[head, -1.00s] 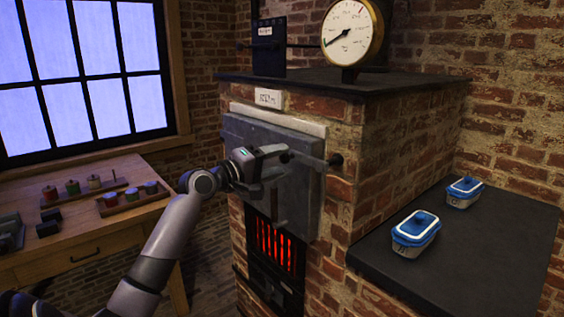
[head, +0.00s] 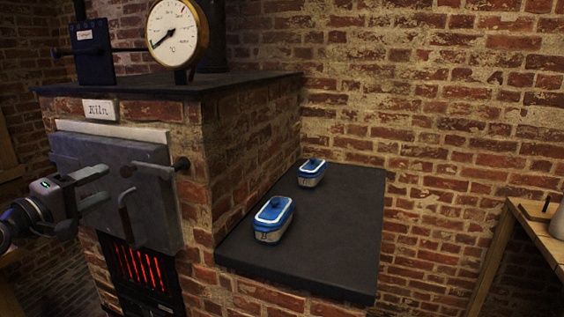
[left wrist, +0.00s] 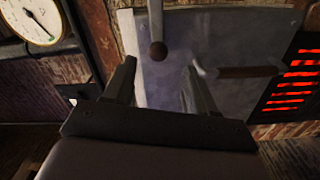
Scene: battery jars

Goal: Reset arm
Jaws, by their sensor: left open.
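My left gripper (head: 106,185) is in front of the grey kiln door (head: 150,205) at the left of the head view. Its two fingers are apart with nothing between them, and they also show open in the left wrist view (left wrist: 158,82). The door covers the kiln front and looks shut. A handle (head: 126,210) hangs on the door just right of the fingers, apart from them as far as I can tell. The left wrist view shows the door (left wrist: 210,35) with the handle bar (left wrist: 245,72) and a knobbed rod (left wrist: 157,48). My right gripper is out of view.
Two blue-lidded dishes (head: 273,219) (head: 312,172) sit on the dark side shelf (head: 340,240). The shelf's front is clear. A round gauge (head: 177,32) and a dark box (head: 93,52) stand on the kiln. Red bars glow below the door. A wooden table (head: 535,225) shows at right.

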